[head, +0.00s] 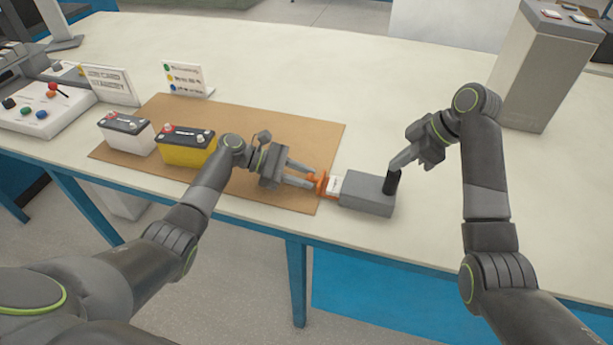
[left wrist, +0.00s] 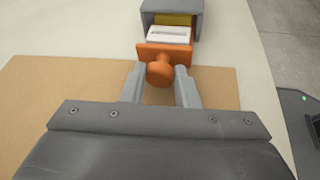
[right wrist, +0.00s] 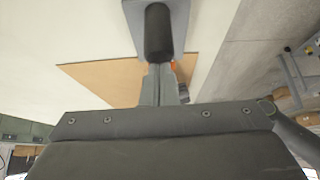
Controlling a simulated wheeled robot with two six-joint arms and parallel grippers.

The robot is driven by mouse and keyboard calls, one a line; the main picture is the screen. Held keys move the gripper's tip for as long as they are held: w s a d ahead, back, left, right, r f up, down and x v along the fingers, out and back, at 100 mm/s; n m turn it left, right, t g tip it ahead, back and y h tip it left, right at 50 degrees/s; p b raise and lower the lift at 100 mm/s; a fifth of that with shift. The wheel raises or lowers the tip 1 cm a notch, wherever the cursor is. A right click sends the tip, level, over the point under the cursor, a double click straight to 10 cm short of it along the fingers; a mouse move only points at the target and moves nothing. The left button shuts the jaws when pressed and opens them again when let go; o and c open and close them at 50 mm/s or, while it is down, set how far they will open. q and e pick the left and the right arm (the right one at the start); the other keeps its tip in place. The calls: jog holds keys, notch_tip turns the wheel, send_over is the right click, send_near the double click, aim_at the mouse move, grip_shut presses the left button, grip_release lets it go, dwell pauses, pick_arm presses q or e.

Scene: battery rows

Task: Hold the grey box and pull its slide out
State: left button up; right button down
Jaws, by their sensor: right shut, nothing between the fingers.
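The grey box (head: 368,194) lies near the table's front edge, at the right end of the brown mat. Its slide (head: 333,185) is partly out on the left, showing a white piece, with something yellow (left wrist: 174,19) inside the box. The slide's orange front (left wrist: 164,53) carries an orange knob (left wrist: 159,71). My left gripper (head: 312,178) is open, its fingertips on either side of the knob with small gaps. A black upright handle (head: 391,182) stands on the box's right end. My right gripper (right wrist: 162,72) is shut and empty, its tips close to the handle; contact is unclear.
On the brown mat (head: 270,120) stand a yellow battery (head: 186,150) and a white battery (head: 127,138). Two sign cards stand behind. A control panel (head: 48,108) is at the left. A tall grey case (head: 540,75) stands at the back right. The table's middle is clear.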

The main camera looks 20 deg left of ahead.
pick_arm(q)
jog(key=o, duration=0.4)
jog(key=shift+o, duration=0.2)
jog(key=v, duration=1.2)
jog(key=shift+s+r, duration=0.1)
